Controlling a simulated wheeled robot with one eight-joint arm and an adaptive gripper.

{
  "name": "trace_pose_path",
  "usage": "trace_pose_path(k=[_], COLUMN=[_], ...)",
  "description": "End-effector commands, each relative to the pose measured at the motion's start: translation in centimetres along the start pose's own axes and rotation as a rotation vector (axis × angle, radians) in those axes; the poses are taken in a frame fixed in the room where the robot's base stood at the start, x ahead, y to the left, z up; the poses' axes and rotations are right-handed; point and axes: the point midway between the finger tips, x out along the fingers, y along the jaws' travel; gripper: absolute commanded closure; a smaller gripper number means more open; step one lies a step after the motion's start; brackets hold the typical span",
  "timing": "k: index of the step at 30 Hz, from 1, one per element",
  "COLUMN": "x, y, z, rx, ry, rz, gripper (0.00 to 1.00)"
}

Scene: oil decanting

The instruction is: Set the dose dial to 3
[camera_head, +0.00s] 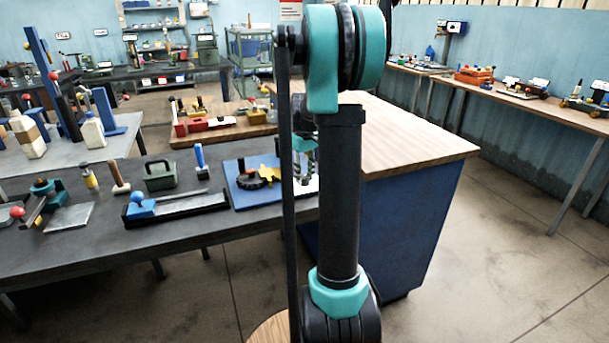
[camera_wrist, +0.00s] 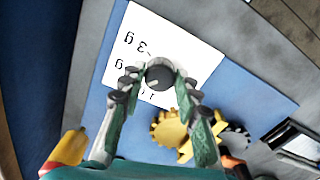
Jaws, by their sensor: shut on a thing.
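The dose dial (camera_wrist: 160,74) is a small dark round knob on a white card (camera_wrist: 165,32) in the wrist view. Printed marks on the card look turned over; one reads like a 3 with a "g", and others are partly covered. A small light mark shows at the knob's lower left, but I cannot read its setting surely. My gripper (camera_wrist: 159,78) is shut on the dial, one fingertip on each side. In the head view my gripper (camera_head: 305,165) is mostly hidden behind my arm, above the blue board's card (camera_head: 309,185).
A yellow gear (camera_wrist: 172,130) and a dark gear (camera_wrist: 236,138) sit close to my right finger on the blue board (camera_wrist: 262,100). In the head view, a long black tray (camera_head: 185,209) and a green box (camera_head: 160,178) stand to the left on the dark bench.

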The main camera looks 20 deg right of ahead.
Motion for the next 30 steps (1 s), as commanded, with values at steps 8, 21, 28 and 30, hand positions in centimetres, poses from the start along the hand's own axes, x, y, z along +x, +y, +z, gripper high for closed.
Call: trace_pose_path(k=[8,21,28,30], x=[-0.03,-0.04,-0.04,-0.04], y=[0.02,0.02,0.01,0.01], z=[-0.04,-0.06,-0.06,-0.07], rx=[0.263,0.680,0.898,0.962], ry=[0.001,0.001,0.001,0.001], rz=[0.000,0.000,0.000,0.000], gripper=[0.97,0.97,0.97,0.97])
